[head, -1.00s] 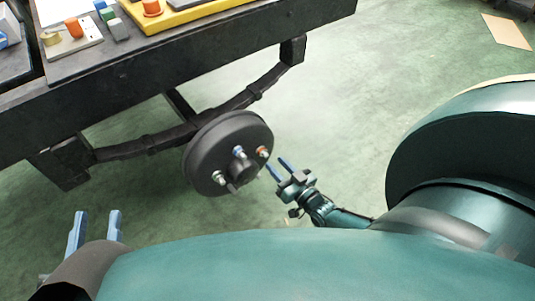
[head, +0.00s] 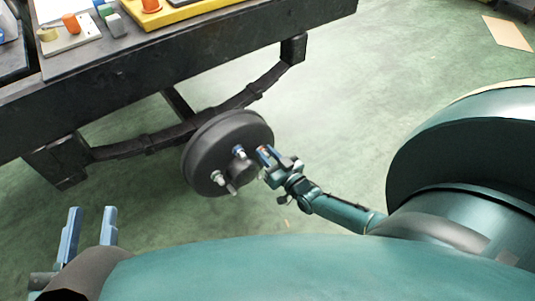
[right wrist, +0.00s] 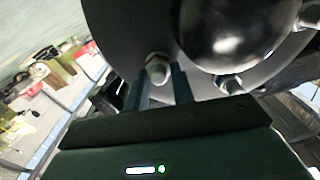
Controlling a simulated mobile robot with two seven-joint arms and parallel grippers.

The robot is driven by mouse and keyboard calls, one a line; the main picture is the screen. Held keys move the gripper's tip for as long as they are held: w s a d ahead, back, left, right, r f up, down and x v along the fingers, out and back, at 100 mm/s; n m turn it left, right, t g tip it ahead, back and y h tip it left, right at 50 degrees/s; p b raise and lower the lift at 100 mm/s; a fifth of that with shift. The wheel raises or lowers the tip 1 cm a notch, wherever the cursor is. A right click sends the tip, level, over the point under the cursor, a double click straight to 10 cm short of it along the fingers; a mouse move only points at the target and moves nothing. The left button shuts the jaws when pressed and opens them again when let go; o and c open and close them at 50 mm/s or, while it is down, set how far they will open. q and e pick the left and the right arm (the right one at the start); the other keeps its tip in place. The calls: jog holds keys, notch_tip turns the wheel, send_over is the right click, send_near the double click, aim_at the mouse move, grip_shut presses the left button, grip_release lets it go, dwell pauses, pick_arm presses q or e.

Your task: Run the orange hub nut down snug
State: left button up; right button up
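The dark wheel hub (head: 205,160) hangs below the frame rail, with several studs around its face. The orange hub nut (head: 262,148) shows as a small orange spot at the hub's right side, mostly hidden by my right gripper (head: 264,153). In the right wrist view, the right gripper's (right wrist: 160,82) two fingers are parted, pointing at a pale stud end (right wrist: 158,68) that sits between their tips. I cannot see clear contact on both sides; the nut's orange is not evident there. My left gripper (head: 90,225) is open and empty at the lower left, away from the hub.
The black chassis rail (head: 190,55) and leaf spring (head: 150,145) lie behind and above the hub. A grey plate with coloured parts (head: 72,38) and a yellow tray (head: 190,15) sit on top.

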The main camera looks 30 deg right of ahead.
jog(key=shift+c, duration=0.9)
pick_arm(q)
jog(key=shift+f, duration=0.1)
pick_arm(e)
jog(key=m+b, duration=0.1)
jog(key=m, duration=0.3)
jog(key=m+b, duration=0.1)
jog(key=m, duration=0.4)
jog(key=f+m+b, duration=0.1)
jog(key=m, duration=0.3)
jog(key=shift+d+m+b, duration=0.3)
jog(key=shift+m+b, duration=0.1)
jog(key=m+b, duration=0.1)
jog(key=m, duration=0.2)
jog(key=shift+f+m, duration=0.15)
jog(key=shift+m, duration=0.15)
pick_arm(q)
notch_tip(320, 180, up, 7)
jog(key=m+t+h+b, duration=0.2)
jog(key=m+h, duration=0.3)
jog(key=h, duration=0.1)
jog(key=shift+w+a+m+h, duration=0.2)
jog(key=shift+w+m+h, duration=0.1)
jog(key=shift+w+m, duration=0.1)
pick_arm(e)
jog(key=shift+s+m, duration=0.1)
jog(key=shift+m, duration=2.1)
